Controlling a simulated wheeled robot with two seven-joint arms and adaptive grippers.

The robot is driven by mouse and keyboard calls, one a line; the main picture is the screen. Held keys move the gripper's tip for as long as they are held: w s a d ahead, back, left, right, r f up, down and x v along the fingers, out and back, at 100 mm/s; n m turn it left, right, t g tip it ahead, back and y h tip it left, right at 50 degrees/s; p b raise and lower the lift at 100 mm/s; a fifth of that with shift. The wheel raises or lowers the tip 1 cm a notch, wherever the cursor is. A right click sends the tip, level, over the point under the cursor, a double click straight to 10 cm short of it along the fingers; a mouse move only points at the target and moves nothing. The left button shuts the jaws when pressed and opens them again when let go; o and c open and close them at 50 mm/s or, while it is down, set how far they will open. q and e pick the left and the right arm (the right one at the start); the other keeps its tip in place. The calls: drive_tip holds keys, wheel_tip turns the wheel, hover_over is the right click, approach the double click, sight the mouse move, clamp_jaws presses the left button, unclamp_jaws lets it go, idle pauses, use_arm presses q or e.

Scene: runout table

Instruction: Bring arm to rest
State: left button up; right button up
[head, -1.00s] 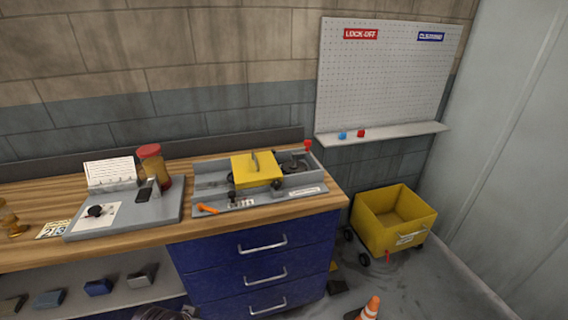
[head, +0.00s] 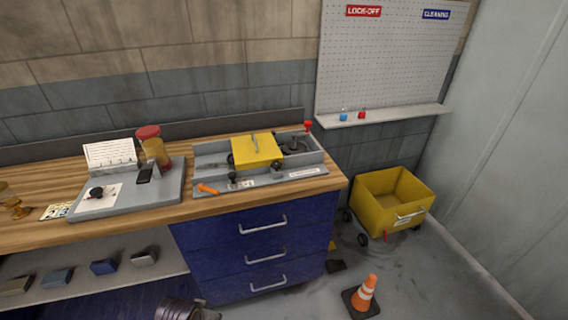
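Neither of my grippers can be made out in the head view. A dark grey rounded part (head: 178,308), which looks like a piece of my own arm, shows at the bottom edge in front of the blue drawers. Its far end is cut off by the frame, so no fingertips show.
A wooden workbench (head: 40,178) holds a grey tray with a yellow cover (head: 255,150), a grey board (head: 120,203) and an amber jar (head: 155,152). Blue drawers (head: 250,222) are below. A yellow cart (head: 393,205) and an orange cone (head: 364,294) stand on the floor at right.

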use_arm(q)
drive_tip(key=s+a+f+g, duration=0.1)
drive_tip(key=s+f, duration=0.2)
drive_tip(key=f, duration=1.1)
drive_tip(key=s+a+f, duration=0.1)
drive_tip(key=s+f, duration=0.1)
drive_tip(key=f, duration=1.1)
drive_tip(key=s+a+f, duration=0.2)
drive_tip(key=s+f, duration=0.6)
drive_tip(key=s, duration=0.2)
drive_tip(key=s+a+f, duration=0.3)
drive_tip(key=s+f, duration=0.6)
drive_tip(key=s, duration=0.1)
drive_tip(key=shift+s+a+m+g+y, duration=0.15)
drive_tip(key=shift+a+m+g+y, duration=0.15)
drive_tip(key=shift+a+g, duration=0.1)
drive_tip(key=shift+d, duration=0.1)
